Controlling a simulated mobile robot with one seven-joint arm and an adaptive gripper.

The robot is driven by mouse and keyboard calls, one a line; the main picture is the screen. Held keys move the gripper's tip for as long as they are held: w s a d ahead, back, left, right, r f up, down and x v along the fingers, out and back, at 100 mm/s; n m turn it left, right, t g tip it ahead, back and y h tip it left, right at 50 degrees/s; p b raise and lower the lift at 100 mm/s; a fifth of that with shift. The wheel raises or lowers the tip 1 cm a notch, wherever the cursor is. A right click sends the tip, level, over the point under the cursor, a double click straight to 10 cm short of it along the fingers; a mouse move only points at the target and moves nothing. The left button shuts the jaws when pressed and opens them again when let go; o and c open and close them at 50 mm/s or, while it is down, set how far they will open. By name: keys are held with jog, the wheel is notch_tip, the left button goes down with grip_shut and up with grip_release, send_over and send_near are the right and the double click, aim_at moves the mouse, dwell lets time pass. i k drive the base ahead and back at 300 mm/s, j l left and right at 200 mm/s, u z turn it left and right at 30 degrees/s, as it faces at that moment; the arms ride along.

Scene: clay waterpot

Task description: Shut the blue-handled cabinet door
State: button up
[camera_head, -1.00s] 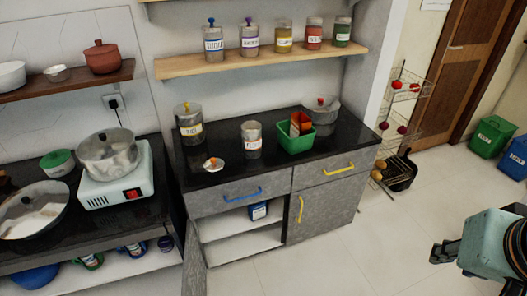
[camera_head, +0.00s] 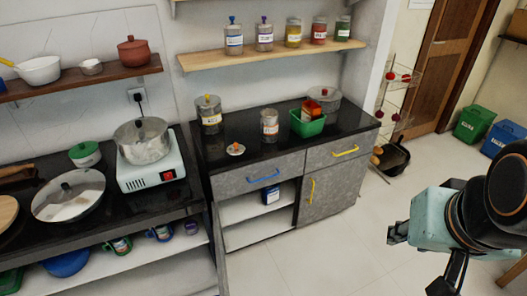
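The grey cabinet (camera_head: 253,176) has a black top. Its lower left compartment stands open, showing white shelves. The open door (camera_head: 221,250) swings out toward me at the left side and shows nearly edge-on; its handle is hidden. My gripper (camera_head: 420,262) is at the lower right, over the floor, well away from the open door. Its dark fingers look spread apart, with nothing between them.
A blue tin (camera_head: 271,194) stands on the upper shelf inside. Jars, a green basket (camera_head: 307,125) and a pot (camera_head: 323,97) stand on top. A stove counter (camera_head: 95,222) is close to the open door at left. The tiled floor (camera_head: 330,262) in front is clear.

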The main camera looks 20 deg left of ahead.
aim_at(223, 288)
jog(key=k+j+u, duration=0.1)
jog(key=j, duration=0.25)
jog(key=k+j+u, duration=0.1)
jog(key=j, duration=0.75)
jog(key=i+j+u, duration=0.1)
jog(key=j, duration=0.85)
jog(key=i+z, duration=0.15)
jog(key=k+u, duration=0.2)
jog(key=i, duration=0.1)
